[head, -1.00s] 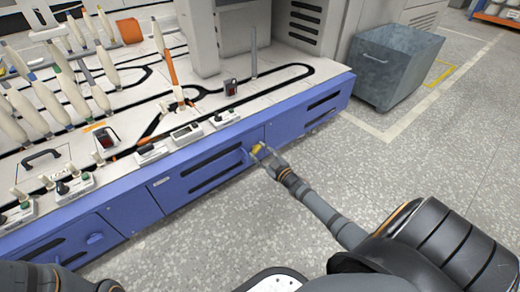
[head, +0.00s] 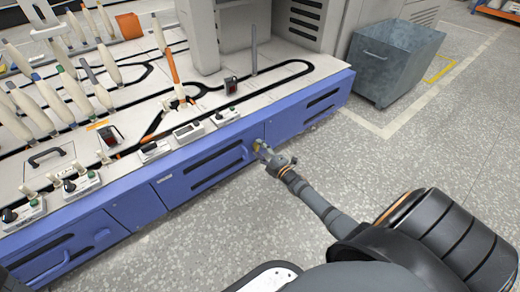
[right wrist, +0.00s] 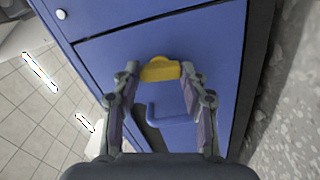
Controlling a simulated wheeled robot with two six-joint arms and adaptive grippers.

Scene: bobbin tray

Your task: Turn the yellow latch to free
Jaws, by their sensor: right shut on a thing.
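The yellow latch (right wrist: 160,69) sits on the blue front panel (right wrist: 205,45) of the machine, just above a blue bar handle (right wrist: 166,112) in the right wrist view. In the head view only a small bit of the latch (head: 257,146) shows past my fingers. My right gripper (right wrist: 160,76) has one finger at each end of the latch and is shut on it. In the head view my right gripper (head: 262,151) reaches the panel from the right. My left gripper is out of view.
The machine's white top (head: 290,80) holds several bobbins on pegs at the left. Small control boxes (head: 188,131) line its front edge. A grey metal bin (head: 390,65) stands at the back right. The speckled floor (head: 400,150) around my right arm is clear.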

